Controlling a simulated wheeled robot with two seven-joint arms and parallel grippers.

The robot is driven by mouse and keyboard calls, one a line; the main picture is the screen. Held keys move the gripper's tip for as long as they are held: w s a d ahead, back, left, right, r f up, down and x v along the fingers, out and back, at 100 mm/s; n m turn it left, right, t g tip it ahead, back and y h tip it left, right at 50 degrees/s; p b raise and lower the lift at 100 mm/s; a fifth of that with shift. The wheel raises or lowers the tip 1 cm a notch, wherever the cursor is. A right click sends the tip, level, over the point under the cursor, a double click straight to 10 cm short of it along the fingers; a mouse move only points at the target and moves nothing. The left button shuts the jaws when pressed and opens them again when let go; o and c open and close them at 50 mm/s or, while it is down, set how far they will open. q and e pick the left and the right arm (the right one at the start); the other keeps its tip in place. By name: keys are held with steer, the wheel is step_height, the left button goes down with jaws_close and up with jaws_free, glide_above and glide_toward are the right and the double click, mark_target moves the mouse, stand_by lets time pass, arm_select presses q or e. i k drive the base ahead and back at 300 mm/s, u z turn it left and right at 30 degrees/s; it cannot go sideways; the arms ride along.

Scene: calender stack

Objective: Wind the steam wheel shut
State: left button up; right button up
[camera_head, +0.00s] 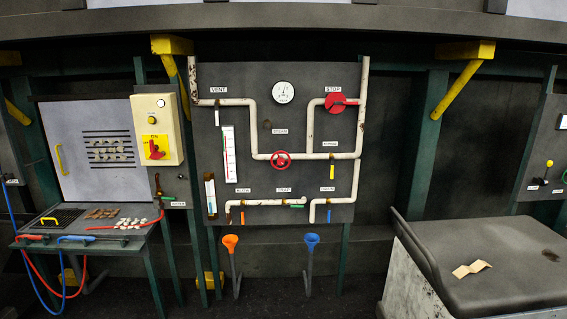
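A small red handwheel (281,159) sits on the white horizontal pipe in the middle of the dark panel (262,225). A small label (280,131) above it seems to read STEAM. The wheel faces me and nothing covers it; I cannot tell how far it is turned. A larger red round valve (335,103) is below a STOP label, up and to the right. Neither of my grippers shows in the view, and nothing touches the wheel.
A round gauge (284,92) is at the panel's top. A bench with hoses (90,236) and a switch box (157,130) are left; a dark-topped block (490,262) is right.

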mark_target(281, 161)
steer(key=z, duration=0.25)
steer(key=i, duration=1.65)
steer(key=u, duration=0.45)
steer(key=i, duration=1)
steer(key=u, duration=0.35)
